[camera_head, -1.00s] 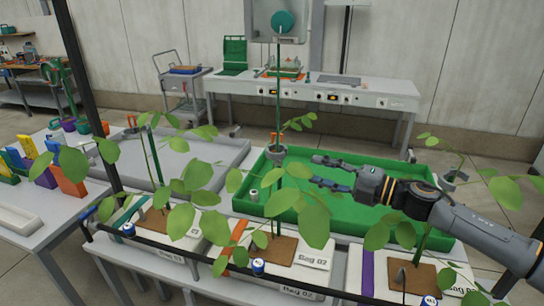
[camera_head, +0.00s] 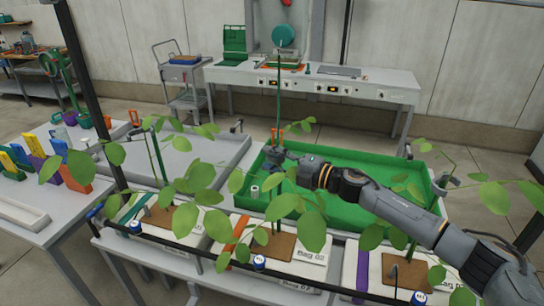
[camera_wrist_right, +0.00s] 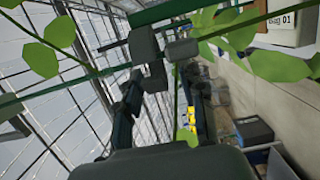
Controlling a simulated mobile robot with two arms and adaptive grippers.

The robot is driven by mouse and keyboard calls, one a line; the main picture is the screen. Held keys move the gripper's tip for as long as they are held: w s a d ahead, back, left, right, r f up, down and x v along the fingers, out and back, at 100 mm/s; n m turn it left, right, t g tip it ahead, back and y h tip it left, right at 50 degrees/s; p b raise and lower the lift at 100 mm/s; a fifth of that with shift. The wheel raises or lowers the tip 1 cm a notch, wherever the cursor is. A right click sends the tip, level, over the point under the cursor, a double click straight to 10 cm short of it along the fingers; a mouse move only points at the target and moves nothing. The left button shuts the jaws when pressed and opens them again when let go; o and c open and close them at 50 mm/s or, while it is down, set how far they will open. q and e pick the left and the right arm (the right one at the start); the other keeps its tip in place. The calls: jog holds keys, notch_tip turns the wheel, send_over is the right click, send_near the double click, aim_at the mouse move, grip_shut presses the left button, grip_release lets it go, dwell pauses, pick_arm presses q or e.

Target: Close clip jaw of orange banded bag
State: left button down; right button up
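The orange banded bag, Bag 02 (camera_head: 305,252), lies at the front centre of the bench, with an orange band (camera_head: 240,241) at its left and a plant rising from its brown patch. A grey clip (camera_head: 274,157) is by the upright green stem or string above this bag. My right gripper (camera_head: 284,158) reaches from the right to this clip and overlaps it. In the right wrist view my fingers (camera_wrist_right: 162,105) stand apart, with grey clip parts (camera_wrist_right: 148,52) just beyond them. I cannot tell whether they touch the clip or how far its jaw is open. My left gripper is not in view.
A green tray (camera_head: 350,212) lies below my right arm, and a grey tray (camera_head: 200,170) to its left. Leaves hang in front of the bags. A dark rail (camera_head: 190,244) crosses the front, and a dark post (camera_head: 92,95) stands left.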

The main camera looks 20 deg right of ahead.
aim_at(282, 160)
grip_shut()
jog(key=shift+w+d+f+n+g+y+b, duration=0.1)
jog(key=shift+d+f+n+g+y+b, duration=0.1)
jog(key=shift+n+g+y+b, duration=0.75)
jog(key=shift+d+r+n+g+y+b, duration=0.2)
jog(key=shift+n+g+y+b, duration=0.25)
jog(key=shift+g+b, duration=0.4)
grip_release()
jog(key=v, duration=0.7)
jog(key=shift+s+d, duration=0.15)
jog(key=shift+s, duration=0.1)
